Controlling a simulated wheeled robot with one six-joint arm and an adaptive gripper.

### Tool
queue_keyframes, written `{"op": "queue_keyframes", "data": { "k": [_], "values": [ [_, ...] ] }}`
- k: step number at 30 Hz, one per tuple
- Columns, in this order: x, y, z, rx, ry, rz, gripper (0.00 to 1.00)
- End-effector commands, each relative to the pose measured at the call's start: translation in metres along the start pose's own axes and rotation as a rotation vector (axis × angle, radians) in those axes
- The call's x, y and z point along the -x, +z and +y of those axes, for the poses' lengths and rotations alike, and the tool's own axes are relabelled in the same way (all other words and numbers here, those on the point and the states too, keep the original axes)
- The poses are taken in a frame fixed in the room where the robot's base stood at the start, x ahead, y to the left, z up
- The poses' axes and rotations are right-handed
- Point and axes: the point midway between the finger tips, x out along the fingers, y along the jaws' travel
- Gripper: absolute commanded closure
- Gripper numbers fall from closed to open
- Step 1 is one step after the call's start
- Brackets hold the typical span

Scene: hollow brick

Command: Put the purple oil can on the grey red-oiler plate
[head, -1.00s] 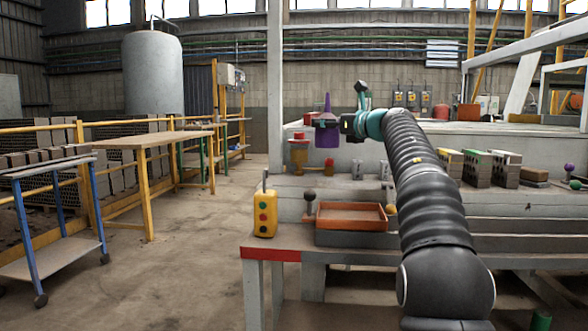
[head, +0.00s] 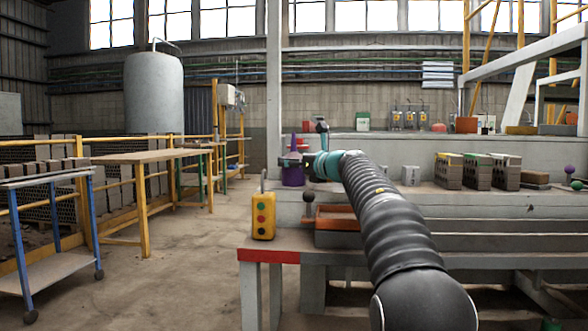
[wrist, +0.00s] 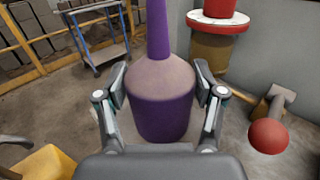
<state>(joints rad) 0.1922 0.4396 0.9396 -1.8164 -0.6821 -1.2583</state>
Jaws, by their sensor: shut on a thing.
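The purple oil can (head: 293,173), with a tall thin spout, is upright in my gripper (head: 305,167) at the left end of the bench. In the wrist view the can (wrist: 160,112) fills the middle, with a finger of my gripper (wrist: 161,76) on each side. Its base is partly hidden, and I cannot tell whether it touches anything. A brass oiler with a red top (wrist: 213,40) stands just beyond the can to the right. In the head view it is mostly hidden behind the can and gripper. I cannot make out the grey plate.
A red ball knob (wrist: 268,136) on a lever is right of the can in the wrist view. A yellow button box (head: 263,217), a dark ball knob (head: 308,197) and an orange tray (head: 337,218) are at the bench front. Hollow bricks (head: 478,170) stand to the right.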

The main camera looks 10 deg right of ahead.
Motion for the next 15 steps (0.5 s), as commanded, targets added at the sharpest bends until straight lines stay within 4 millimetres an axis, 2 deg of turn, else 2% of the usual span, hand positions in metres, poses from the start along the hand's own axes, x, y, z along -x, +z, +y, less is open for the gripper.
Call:
{"op": "queue_keyframes", "data": {
  "k": [10, 11, 13, 15],
  "values": [
    [0.0007, -0.0018, 0.0005, 0.001, 0.0, -0.003, 0.77],
    [0.0004, -0.0014, 0.0004, 0.001, 0.001, -0.002, 0.24],
    [0.0004, -0.0012, 0.0004, 0.001, 0.001, -0.002, 0.06],
    [0.0004, -0.0012, 0.0004, 0.001, 0.001, -0.002, 0.06]
  ]
}}
